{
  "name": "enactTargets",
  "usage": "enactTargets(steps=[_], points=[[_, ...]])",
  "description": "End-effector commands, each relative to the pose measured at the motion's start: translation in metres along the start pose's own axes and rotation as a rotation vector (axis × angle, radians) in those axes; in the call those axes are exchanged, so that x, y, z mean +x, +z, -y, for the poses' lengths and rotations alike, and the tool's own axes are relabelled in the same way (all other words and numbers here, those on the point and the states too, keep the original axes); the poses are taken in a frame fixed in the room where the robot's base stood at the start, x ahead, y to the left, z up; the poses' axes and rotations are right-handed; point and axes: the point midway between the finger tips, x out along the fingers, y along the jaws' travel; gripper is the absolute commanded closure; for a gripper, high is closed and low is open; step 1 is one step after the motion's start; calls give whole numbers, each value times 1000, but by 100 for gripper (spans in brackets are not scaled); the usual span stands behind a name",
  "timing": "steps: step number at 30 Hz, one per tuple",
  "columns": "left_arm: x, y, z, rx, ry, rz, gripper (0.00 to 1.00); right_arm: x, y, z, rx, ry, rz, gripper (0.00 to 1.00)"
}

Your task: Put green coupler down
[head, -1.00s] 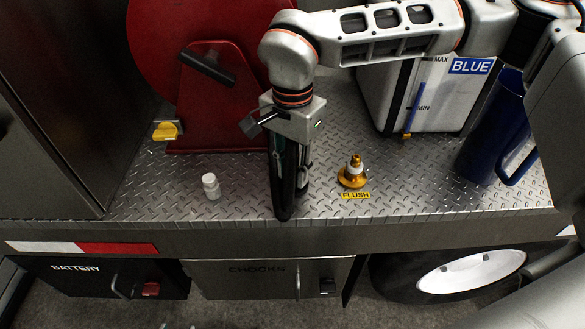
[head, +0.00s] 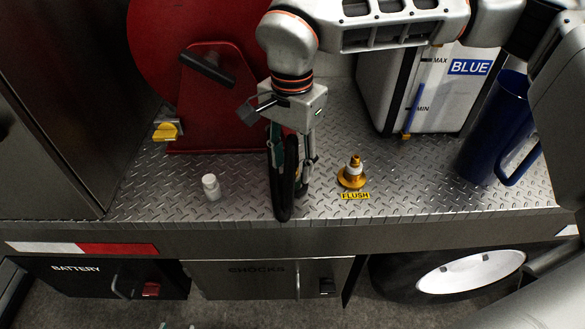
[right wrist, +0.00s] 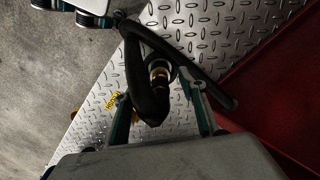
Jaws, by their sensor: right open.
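My right gripper (head: 294,165) points down over the front of the metal deck, open around a black hose loop (head: 283,195). In the right wrist view, its two teal-edged fingers (right wrist: 158,112) stand apart on either side of the hose. A coupler end with brass-coloured rings (right wrist: 159,73) shows between them, partly hidden by the hose; its green colour cannot be made out, nor whether it rests on the deck. A brass fitting (head: 353,174) stands upright to the right, behind the yellow FLUSH label (head: 355,196). My left gripper (head: 180,326) barely shows at the bottom edge.
A red reel (head: 210,105) stands behind. A small white bottle (head: 211,187) is left of the gripper, and a yellow-handled valve (head: 167,131) is further left. A blue jug (head: 495,130) and white BLUE tank (head: 440,85) stand right. The deck's front edge (head: 230,223) is close.

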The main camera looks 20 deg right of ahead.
Motion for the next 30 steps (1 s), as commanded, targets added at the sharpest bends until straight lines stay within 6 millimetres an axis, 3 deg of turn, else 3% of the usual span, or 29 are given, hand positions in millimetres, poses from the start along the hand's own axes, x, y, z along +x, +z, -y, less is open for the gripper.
enactTargets(steps=[6,13,18,30], points=[[-2,-4,0,-3,1,-4,60,-49,0,1,1,-5,-2,59],[-2,-3,-1,-6,3,-1,60,-85,0,1,0,-3,-2,59],[-3,0,-2,-7,5,5,60,-96,0,0,0,0,0,59],[-3,1,-3,-7,6,7,60,-97,0,0,0,0,0,59]])
